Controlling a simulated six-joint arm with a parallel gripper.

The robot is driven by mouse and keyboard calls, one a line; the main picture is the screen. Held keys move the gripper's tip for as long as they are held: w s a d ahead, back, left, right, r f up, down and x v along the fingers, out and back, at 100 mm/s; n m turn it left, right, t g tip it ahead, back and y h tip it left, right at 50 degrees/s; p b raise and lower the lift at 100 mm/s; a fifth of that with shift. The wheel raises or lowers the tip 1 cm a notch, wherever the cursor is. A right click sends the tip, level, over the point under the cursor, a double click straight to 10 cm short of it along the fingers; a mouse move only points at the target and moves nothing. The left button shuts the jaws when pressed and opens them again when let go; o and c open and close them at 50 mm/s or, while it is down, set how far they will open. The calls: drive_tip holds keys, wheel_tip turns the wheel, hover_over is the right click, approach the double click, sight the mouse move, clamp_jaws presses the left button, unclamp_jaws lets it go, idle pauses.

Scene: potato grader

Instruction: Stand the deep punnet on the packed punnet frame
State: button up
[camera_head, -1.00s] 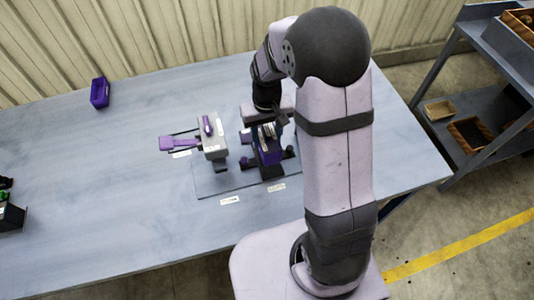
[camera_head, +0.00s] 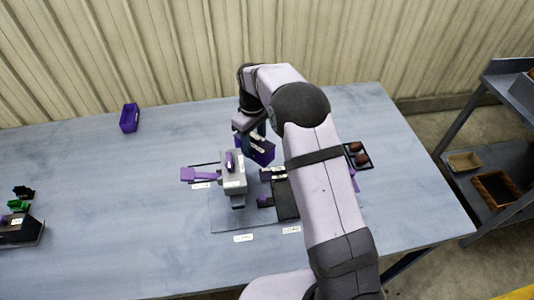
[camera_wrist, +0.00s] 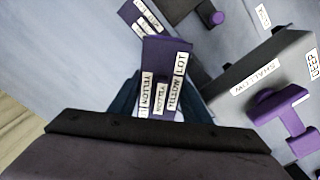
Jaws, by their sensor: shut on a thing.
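A deep purple punnet (camera_head: 262,153) is in my gripper (camera_head: 250,138), held above the table behind the grey machine. In the wrist view the punnet (camera_wrist: 167,55) carries white labels, one reading "YELLOW LOT", and my jaws are shut on it. A black frame (camera_head: 367,167) with two reddish-brown potatoes stands at the right, partly behind my arm; I cannot tell for certain that it is the packed punnet frame. My gripper is to the left of it.
A grey machine (camera_head: 233,177) with purple handles stands on a mat (camera_head: 225,216) beside a dark stand (camera_head: 286,200). Another purple punnet (camera_head: 129,118) is at the back left. A black box (camera_head: 18,230) is at the left edge. The back left tabletop is mostly clear.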

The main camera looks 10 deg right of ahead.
sight(239, 137)
drive_tip(key=w+a+n, duration=0.2)
drive_tip(key=a, duration=0.1)
drive_tip(key=w+a+n, duration=0.1)
drive_tip(key=shift+a, duration=0.15)
drive_tip(key=s+a+f+n+p, duration=0.1)
drive_tip(key=a+n, duration=0.6)
drive_tip(key=a, duration=0.5)
drive_tip(key=shift+s+a+p, duration=0.15)
drive_tip(key=shift+p, duration=0.25)
drive_tip(key=shift+f, duration=0.15)
drive_tip(key=shift+f+b, duration=1.5)
drive_tip(key=shift+f, duration=0.85)
drive_tip(key=shift+f+b, duration=1.1)
drive_tip(key=shift+f, duration=0.55)
drive_tip(key=o, duration=1.1)
